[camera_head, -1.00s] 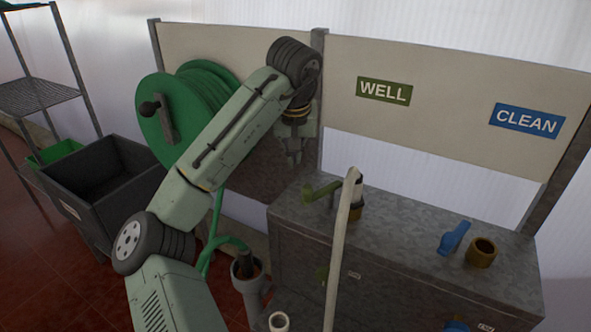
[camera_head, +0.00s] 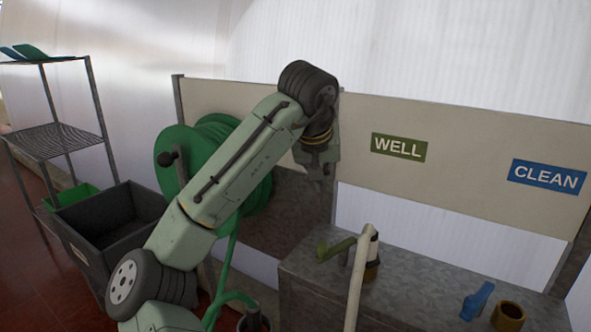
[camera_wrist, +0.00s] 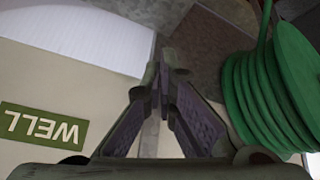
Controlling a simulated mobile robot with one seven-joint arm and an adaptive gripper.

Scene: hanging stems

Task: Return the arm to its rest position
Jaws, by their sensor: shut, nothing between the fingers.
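My gripper (camera_head: 321,172) hangs from the end of my raised, bent pale-green arm in the head view, in front of the backboard and right of the green hose reel. In the wrist view my gripper (camera_wrist: 165,85) has its fingertips together with nothing between them. The fingers touch nothing that I can see.
The green hose reel (camera_head: 196,160) stands behind my arm. A grey metal cabinet (camera_head: 410,285) with a green-handled valve (camera_head: 336,248) and a blue handle (camera_head: 477,300) is at right. A WELL sign (camera_head: 398,147) and CLEAN sign (camera_head: 547,176) mark the board. A dark bin (camera_head: 100,222) stands left.

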